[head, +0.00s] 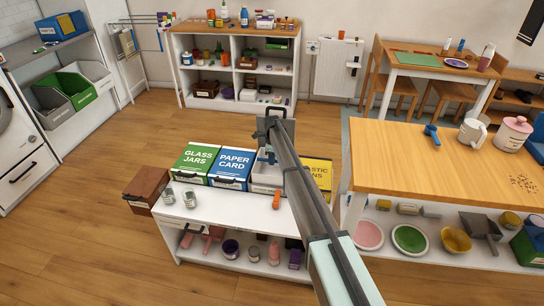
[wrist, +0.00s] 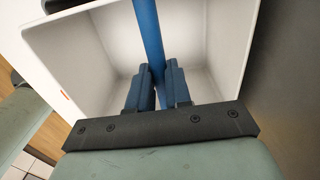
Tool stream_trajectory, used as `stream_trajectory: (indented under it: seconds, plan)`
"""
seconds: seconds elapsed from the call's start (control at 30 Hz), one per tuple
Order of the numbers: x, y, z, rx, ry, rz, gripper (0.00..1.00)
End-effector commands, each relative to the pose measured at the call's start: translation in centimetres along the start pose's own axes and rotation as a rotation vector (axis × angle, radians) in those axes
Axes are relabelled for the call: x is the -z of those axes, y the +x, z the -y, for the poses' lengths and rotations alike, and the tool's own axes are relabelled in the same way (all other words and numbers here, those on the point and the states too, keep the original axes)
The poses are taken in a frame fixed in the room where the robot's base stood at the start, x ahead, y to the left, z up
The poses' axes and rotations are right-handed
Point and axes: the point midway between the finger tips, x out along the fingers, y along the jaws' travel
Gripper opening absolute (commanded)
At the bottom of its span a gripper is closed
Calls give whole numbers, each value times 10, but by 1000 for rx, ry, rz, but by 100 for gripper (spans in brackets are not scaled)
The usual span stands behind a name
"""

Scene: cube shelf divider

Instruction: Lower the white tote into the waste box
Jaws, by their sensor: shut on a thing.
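The white tote (wrist: 85,50) fills much of the wrist view, seen from above into its bare interior. A blue handle bar (wrist: 148,30) runs across its middle. My gripper (wrist: 159,75) is shut on this handle between its two blue fingers. In the head view my gripper (head: 268,155) is over the row of boxes on the low white shelf unit. A pale box (head: 262,187) stands under it, between the blue paper card box and the yellow box. My arm covers part of this spot, and I cannot tell how deep the tote sits there.
The green glass jars box (head: 195,163), blue paper card box (head: 231,168) and yellow box (head: 318,174) stand close on either side. Two grey cans (head: 178,197) and an orange bottle (head: 276,200) stand on the shelf top (head: 225,209). A wooden counter (head: 450,160) is at right.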

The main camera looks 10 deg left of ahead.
Motion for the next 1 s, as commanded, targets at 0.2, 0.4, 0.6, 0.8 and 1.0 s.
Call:
stream_trajectory:
  seconds: [0.2,0.4,0.6,0.8,1.0]
  plan:
    - [0,18,2,-1,0,0,0]
    - [0,33,4,0,0,0,0]
    - [0,49,6,-1,0,0,0]
    - [0,63,8,0,0,0,0]
    - [0,72,9,0,0,0,0]
